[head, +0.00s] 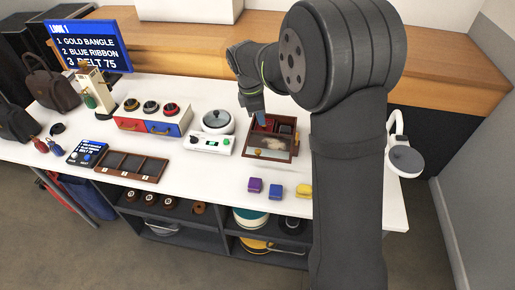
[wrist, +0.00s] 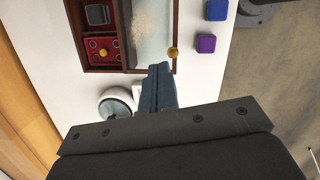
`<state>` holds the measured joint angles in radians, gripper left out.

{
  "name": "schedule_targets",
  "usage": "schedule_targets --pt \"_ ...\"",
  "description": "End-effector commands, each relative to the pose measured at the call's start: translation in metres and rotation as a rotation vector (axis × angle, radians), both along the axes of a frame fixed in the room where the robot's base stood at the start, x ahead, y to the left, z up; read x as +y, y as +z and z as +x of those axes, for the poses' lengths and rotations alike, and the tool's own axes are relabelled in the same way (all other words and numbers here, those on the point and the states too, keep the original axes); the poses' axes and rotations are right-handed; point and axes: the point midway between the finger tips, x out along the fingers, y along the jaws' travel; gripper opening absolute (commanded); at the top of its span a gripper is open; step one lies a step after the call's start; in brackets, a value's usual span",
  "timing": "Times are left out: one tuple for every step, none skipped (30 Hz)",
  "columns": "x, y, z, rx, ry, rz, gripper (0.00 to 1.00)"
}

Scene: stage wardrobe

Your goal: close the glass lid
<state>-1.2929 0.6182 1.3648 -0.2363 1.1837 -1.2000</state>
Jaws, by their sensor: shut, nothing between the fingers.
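The dark red wooden box (head: 250,148) stands on the white table, right of the white scale. Its glass lid (head: 272,146) shows as a pale pane over the front part, with a small brass knob (head: 258,152) near the front left. The pane also shows in the wrist view (wrist: 152,35), with the knob (wrist: 173,52) at its right edge. The rear red compartments look uncovered. My gripper (head: 262,119) is shut and empty at the box's left side. In the wrist view its blue-grey fingertips (wrist: 159,70) are close to the box wall; contact cannot be told.
The scale with a round pot (head: 217,122) stands left of the box. Purple (head: 255,185), blue (head: 275,192) and yellow (head: 304,191) blocks sit in front. A compartment tray (head: 131,165) and a drawer unit (head: 152,122) are farther left. Bare table lies between box and blocks.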

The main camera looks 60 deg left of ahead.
Motion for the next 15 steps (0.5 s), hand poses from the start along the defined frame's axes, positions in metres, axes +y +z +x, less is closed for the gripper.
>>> schedule_targets --pt "-0.006 -0.008 -0.023 -0.059 0.091 -0.027 0.0" --pt "-0.009 -0.012 -0.033 -0.095 0.142 -0.039 0.0" --pt "-0.014 -0.017 -0.047 -0.143 0.215 -0.054 0.0" --pt "-0.017 -0.02 -0.056 -0.178 0.27 -0.065 0.0" --pt "-0.02 -0.023 -0.066 -0.212 0.325 -0.073 0.0" --pt "-0.024 -0.026 -0.078 -0.255 0.4 -0.082 0.0" --pt "-0.028 -0.029 -0.087 -0.285 0.453 -0.088 0.0" --pt "-0.03 -0.031 -0.095 -0.313 0.506 -0.091 0.0" --pt "-0.034 -0.033 -0.106 -0.347 0.571 -0.096 0.0" --pt "-0.036 -0.035 -0.113 -0.369 0.615 -0.097 0.0" --pt "-0.038 -0.036 -0.119 -0.389 0.656 -0.1 0.0" --pt "-0.041 -0.038 -0.126 -0.412 0.707 -0.101 0.0" --pt "-0.043 -0.039 -0.131 -0.427 0.738 -0.101 0.0" --pt "-0.044 -0.039 -0.135 -0.44 0.766 -0.102 0.0" --pt "-0.045 -0.04 -0.139 -0.453 0.795 -0.102 0.0"
